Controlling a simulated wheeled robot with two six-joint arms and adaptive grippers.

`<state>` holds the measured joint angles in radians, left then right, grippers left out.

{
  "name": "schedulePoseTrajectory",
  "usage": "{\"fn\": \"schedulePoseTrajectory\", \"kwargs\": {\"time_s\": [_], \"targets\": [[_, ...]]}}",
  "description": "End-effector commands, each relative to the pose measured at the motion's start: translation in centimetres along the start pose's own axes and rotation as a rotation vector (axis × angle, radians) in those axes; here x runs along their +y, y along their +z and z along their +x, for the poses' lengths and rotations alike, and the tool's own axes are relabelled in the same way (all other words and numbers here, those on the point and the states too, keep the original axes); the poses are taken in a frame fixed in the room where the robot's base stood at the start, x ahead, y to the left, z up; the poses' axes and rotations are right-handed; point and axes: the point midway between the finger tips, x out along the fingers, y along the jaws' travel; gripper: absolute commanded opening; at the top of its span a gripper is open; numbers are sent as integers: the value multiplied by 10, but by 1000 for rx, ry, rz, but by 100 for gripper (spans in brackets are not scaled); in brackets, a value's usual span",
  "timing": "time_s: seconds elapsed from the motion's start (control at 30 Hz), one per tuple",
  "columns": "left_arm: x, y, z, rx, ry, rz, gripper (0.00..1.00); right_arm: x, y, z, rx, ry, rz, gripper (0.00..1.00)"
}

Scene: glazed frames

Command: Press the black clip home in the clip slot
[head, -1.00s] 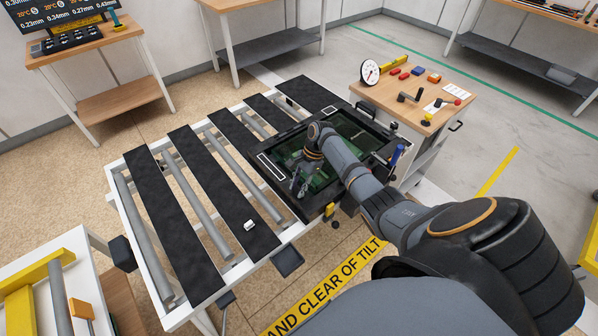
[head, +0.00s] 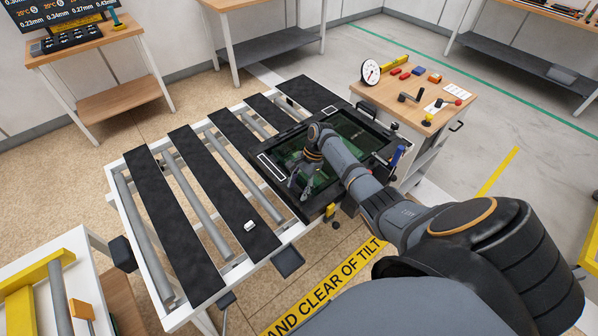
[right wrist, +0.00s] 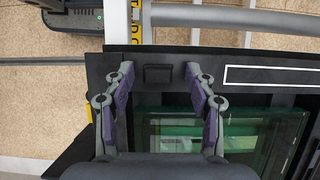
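The black frame (head: 311,208) with a green-tinted glass pane (head: 348,127) lies on the roller table. My right gripper (head: 299,188) is over the frame's near left corner and also shows in the right wrist view (right wrist: 159,72). Its two fingers are open and apart. A small black block (right wrist: 158,74), which looks like the clip, is on the frame's dark border between the fingertips, with a gap on each side. I cannot tell how deep it sits; the slot itself is not distinguishable. My left gripper is not in view.
The table has black strips (head: 203,180) and grey rollers (head: 195,190); a small white piece (head: 250,225) lies on one strip. A wooden bench (head: 398,98) with a dial and small parts stands at the right. A white-outlined rectangle (right wrist: 270,76) marks the frame's border.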

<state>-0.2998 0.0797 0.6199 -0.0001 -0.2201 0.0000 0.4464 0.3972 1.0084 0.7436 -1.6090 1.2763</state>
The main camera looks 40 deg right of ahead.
Motion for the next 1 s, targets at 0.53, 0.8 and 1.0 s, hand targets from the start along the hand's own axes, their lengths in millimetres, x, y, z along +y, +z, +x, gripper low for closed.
{"fn": "schedulePoseTrajectory", "kwargs": {"time_s": [0.53,0.8,1.0], "targets": [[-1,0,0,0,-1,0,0,-1,-1,-54,4,-3,-1,57],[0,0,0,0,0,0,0,-1,-1,-108,2,-1,0,57],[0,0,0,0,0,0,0,-1,0,-121,0,0,-1,57]]}}
